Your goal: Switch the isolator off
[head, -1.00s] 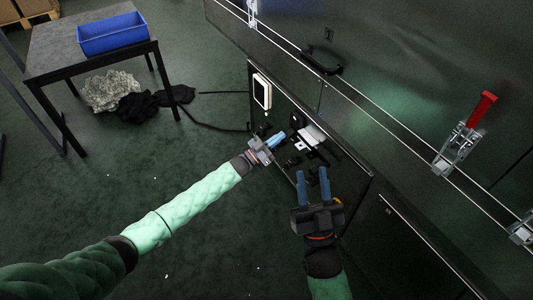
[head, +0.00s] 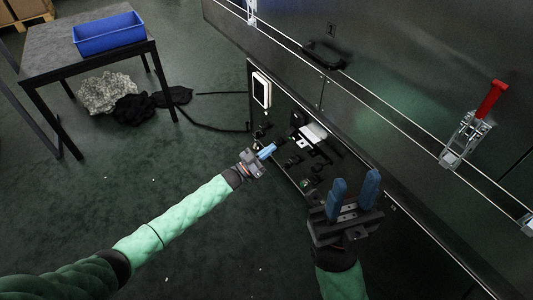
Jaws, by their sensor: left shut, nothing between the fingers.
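The dark control panel (head: 285,110) on the front of the dryer carries several small dark switches and knobs (head: 293,161). They are too small and dark for me to tell which one is the isolator or how it is set. My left gripper (head: 267,151) is shut and empty, with its blue fingertips together. It is just left of the panel's lower part and looks apart from it. My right gripper (head: 354,190) is open and empty, its two blue fingers apart and pointing up the picture. It is in front of the panel's lower right end and hides part of it.
A white-framed display (head: 261,90) sits at the panel's upper left. A black handle (head: 325,55) and a red-handled clamp (head: 490,100) are on the dryer's top. A table (head: 50,50) with a blue bin (head: 108,33) stands at upper left. The floor between is mostly clear.

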